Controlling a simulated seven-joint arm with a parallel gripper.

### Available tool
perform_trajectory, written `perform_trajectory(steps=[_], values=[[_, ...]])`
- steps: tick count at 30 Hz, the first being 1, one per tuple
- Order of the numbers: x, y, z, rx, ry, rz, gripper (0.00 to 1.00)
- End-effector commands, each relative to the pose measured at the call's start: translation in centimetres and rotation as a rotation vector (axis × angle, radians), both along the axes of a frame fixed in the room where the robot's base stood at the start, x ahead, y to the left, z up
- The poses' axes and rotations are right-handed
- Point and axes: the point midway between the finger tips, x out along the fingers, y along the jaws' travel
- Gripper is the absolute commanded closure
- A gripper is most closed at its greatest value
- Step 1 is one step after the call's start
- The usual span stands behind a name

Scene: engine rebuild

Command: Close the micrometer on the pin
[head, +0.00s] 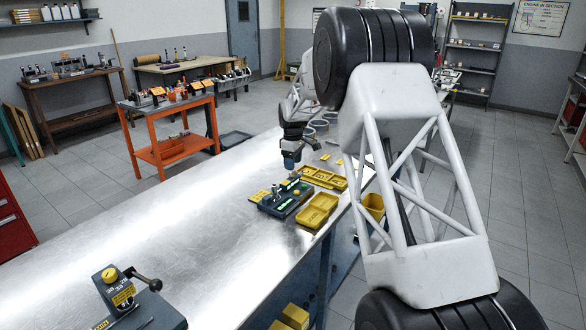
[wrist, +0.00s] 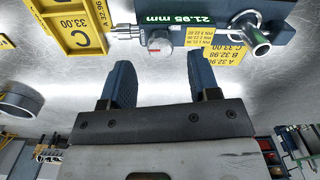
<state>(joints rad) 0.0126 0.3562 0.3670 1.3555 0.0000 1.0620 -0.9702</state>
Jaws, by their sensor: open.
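The micrometer (wrist: 225,8) is a dark blue-grey device at the top of the wrist view, with a green readout of 21.95 mm. A grey round knob (wrist: 160,41) and a thin metal spindle (wrist: 126,31) show at its left. A hollow shiny metal pin (wrist: 262,48) lies at its right; I cannot tell whether the measuring faces touch it. In the head view the micrometer's dark base (head: 270,207) sits on the bench among yellow trays. My gripper (wrist: 165,68) is open and empty, its fingers apart just short of the knob; it also shows above the base in the head view (head: 291,164).
A yellow tray marked C 33.00 (wrist: 82,42) stands left of the knob. A yellow pin-size label (wrist: 200,38) is by the readout. More yellow trays (head: 317,210) flank the base. A dark fixture with a lever (head: 125,300) stands near; the bench (head: 165,225) between is clear.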

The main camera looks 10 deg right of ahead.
Motion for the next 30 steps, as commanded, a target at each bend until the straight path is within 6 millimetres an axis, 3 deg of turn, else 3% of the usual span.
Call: perform_trajectory(steps=[9, 24, 30], values=[[0.0, 0.0, 3.5, 0.0, 0.001, 0.0, 0.44], [-0.1, 0.0, 4.1, 0.0, 0.001, 0.0, 0.44], [-1.0, 0.0, 5.0, -0.001, -0.004, -0.015, 0.44]])
